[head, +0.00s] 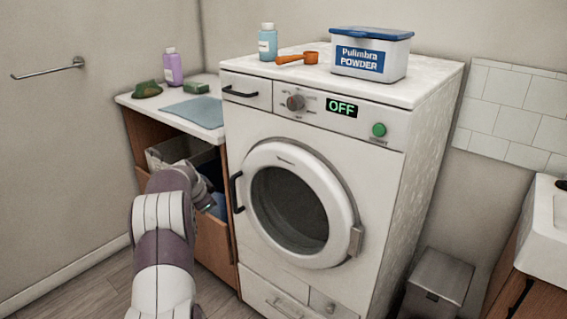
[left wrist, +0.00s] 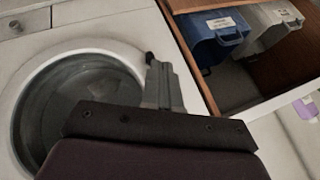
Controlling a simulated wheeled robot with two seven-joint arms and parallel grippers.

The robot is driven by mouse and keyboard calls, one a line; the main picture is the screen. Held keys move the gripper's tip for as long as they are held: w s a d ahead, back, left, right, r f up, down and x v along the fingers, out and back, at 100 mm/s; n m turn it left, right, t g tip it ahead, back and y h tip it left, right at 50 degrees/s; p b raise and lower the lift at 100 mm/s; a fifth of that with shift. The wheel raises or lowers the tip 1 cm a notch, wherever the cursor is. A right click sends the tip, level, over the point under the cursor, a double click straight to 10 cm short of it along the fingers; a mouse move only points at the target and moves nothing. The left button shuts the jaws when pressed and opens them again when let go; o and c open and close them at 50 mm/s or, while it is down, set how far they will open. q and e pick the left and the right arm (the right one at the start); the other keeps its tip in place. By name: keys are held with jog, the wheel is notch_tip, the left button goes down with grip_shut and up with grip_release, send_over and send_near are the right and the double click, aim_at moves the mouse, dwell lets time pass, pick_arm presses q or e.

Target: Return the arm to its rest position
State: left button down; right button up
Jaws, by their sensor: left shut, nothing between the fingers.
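My left arm (head: 163,240) reaches in from the bottom of the head view toward the cabinet left of the washing machine. My left gripper (head: 209,206) is beside the open cabinet drawer, near the machine's black door-side handle. In the left wrist view the left gripper (left wrist: 162,85) has its fingers together with nothing between them. The washing machine (head: 310,205) has its round door shut, and its display reads OFF. My right gripper is in neither view.
The pulled-out cabinet drawer (head: 212,240) holds a blue bin (left wrist: 215,38) and a white bin (left wrist: 272,28). A grey trash can (head: 437,285) is at the right.

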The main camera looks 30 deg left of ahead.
pick_arm(q)
jog(key=s+d+f+n+g+h, duration=0.1)
jog(key=s+d+f+n+g, duration=0.1)
jog(key=s+d+f+n, duration=0.3)
jog(key=s+d+f+n+g, duration=0.1)
jog(key=s+d+f+n, duration=0.2)
jog(key=d, duration=0.4)
jog(key=s+d+r+m+g+h, duration=0.1)
jog(key=s+d+r+m+g, duration=0.2)
jog(key=s+d, duration=1.9)
jog(key=w+d+r+p, duration=0.1)
jog(key=r+p, duration=1)
jog(key=w+d+r+p, duration=0.1)
jog(key=d+r+p, duration=0.1)
jog(key=r+p, duration=0.9)
jog(key=shift+w+r+t+p, duration=0.3)
jog(key=shift+r+p, duration=0.05)
jog(key=shift+r, duration=0.35)
